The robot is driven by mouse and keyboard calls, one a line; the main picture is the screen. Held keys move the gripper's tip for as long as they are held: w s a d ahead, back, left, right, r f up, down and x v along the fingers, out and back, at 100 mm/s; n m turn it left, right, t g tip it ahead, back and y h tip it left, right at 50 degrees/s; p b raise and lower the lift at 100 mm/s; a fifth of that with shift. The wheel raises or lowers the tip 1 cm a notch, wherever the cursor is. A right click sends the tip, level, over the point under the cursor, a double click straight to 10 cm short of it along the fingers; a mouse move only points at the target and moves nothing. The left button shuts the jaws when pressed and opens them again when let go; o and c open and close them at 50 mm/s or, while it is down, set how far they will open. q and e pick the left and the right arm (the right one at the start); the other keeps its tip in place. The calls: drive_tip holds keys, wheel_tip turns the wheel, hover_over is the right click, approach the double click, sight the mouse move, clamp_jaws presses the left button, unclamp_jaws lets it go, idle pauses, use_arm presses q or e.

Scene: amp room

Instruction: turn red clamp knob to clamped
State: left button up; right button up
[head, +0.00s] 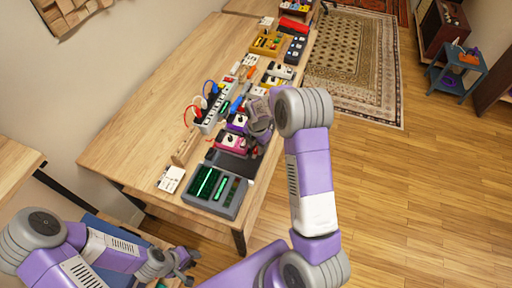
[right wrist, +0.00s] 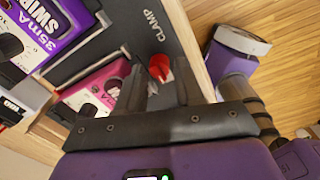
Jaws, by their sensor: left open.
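The red clamp knob (right wrist: 159,68) shows in the right wrist view on a dark panel, beside the white word CLAMP. My right gripper (right wrist: 160,82) has its fingers apart, with the knob in line with the gap between the tips. I see bare space beside the knob and cannot tell how deep it sits between them. In the head view my right gripper (head: 260,130) is over the bench's right edge and hides the knob. My left gripper (head: 185,265) is open and empty, low beside the bench's near end.
The wooden bench (head: 150,110) carries a pink pedal (head: 230,142), a purple pedal (head: 237,121), a power strip (head: 213,112) with cables and a dark device with green displays (head: 215,187). In the right wrist view a pink pedal (right wrist: 95,90) lies left of the fingers. Open floor lies right.

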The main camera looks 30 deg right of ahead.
drive_tip(key=shift+f, duration=0.5)
drive_tip(key=shift+c, duration=0.3)
clamp_jaws()
